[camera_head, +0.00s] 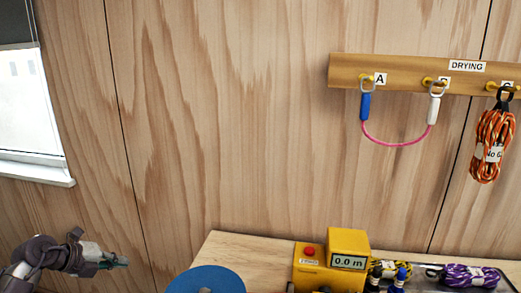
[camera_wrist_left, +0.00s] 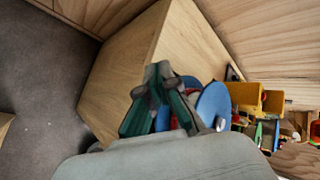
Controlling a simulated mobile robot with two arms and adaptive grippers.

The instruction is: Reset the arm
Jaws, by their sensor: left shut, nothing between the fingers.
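My left gripper (camera_head: 121,261) is at the lower left of the head view, left of the workbench (camera_head: 225,244) and apart from it. It points to the right. Its fingers are closed together with nothing between them. In the left wrist view the closed fingers (camera_wrist_left: 160,88) show in the middle, with the bench side behind them. My right gripper is in neither view.
A blue disc (camera_head: 206,279) and a yellow meter (camera_head: 346,250) reading 0.0 m stand on the bench, with rope bundles (camera_head: 470,275) to the right. A DRYING rail (camera_head: 420,70) holds a pink cord (camera_head: 395,144) and an orange rope (camera_head: 492,145). A window (camera_head: 28,105) is at left.

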